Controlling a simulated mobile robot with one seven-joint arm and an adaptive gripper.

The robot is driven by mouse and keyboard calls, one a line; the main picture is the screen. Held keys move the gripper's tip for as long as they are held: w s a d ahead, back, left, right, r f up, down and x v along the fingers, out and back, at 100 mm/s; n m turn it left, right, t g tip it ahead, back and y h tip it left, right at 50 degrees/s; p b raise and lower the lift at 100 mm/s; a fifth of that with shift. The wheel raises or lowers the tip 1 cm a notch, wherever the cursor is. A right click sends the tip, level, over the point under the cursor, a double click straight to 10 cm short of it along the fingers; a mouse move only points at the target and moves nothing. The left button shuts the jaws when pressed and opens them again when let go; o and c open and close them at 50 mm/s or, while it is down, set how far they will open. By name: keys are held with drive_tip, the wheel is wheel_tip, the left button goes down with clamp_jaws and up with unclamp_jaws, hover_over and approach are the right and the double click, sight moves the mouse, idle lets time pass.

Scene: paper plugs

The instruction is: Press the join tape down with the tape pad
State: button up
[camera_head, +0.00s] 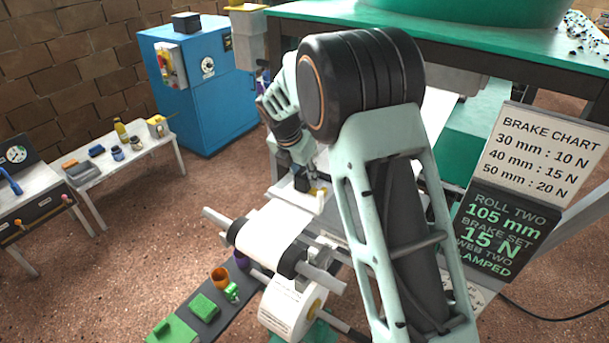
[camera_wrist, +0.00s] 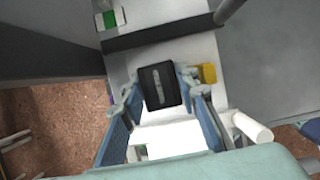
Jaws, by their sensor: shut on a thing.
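My gripper (camera_head: 297,163) reaches down over the white paper web (camera_head: 270,228). It is shut on a black block, taken to be the tape pad (camera_wrist: 160,86), which sits between the two blue-lined fingers in the wrist view. The pad also shows as a small dark block in the head view (camera_head: 302,182). A small yellow piece (camera_wrist: 207,73) lies just right of the fingers; I cannot tell whether it belongs to the join tape. No tape is clearly seen, and the pad's underside is hidden, so contact with the web cannot be told.
A dark bar (camera_wrist: 160,34) crosses just beyond the pad. A paper roll (camera_head: 291,305) hangs below a roller (camera_head: 262,246). A sign board (camera_head: 510,190) stands at right. A dark strip with green blocks (camera_head: 205,305) lies lower left. A blue cabinet (camera_head: 205,90) stands behind.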

drive_tip(key=shift+r+p, duration=2.95)
drive_tip(key=shift+r, duration=0.55)
